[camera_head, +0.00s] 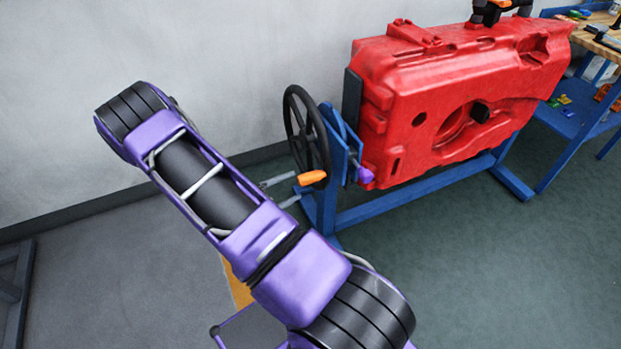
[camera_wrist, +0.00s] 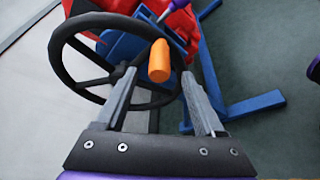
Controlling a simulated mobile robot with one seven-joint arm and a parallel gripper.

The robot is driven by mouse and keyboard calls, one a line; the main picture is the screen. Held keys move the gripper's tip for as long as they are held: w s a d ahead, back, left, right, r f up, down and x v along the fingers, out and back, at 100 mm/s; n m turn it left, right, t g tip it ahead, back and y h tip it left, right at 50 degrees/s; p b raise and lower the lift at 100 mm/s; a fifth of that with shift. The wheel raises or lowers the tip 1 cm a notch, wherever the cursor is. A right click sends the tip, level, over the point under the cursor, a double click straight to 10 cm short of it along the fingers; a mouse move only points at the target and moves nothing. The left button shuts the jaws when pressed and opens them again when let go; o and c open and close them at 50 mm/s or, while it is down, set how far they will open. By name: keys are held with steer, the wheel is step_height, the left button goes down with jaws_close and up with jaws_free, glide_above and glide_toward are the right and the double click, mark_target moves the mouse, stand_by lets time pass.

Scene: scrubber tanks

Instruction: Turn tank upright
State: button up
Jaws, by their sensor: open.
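The red tank (camera_head: 440,110) hangs in a blue stand (camera_head: 400,205), its long side roughly level and its broad face turned towards me. A black handwheel (camera_head: 290,115) is at the stand's left end, also seen in the wrist view (camera_wrist: 62,65). An orange handle (camera_head: 313,177) sticks out from the wheel's lower rim. My gripper (camera_wrist: 159,74) is open, and the orange handle (camera_wrist: 159,60) shows between its two fingertips in the wrist view. The fingers look apart from the handle; whether it lies within their reach is unclear. A purple knob (camera_head: 365,175) is beside the wheel.
A workbench (camera_head: 600,40) with a blue shelf of small coloured parts stands at the far right. The grey wall (camera_head: 230,50) is behind the wheel. The green floor (camera_head: 500,270) in front of the stand is clear.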

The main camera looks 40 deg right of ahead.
mark_target(310, 178)
steer(key=x, duration=0.8)
steer(key=shift+d+b, duration=0.15)
steer(key=shift+b, duration=0.15)
jaws_close()
stand_by(1.0)
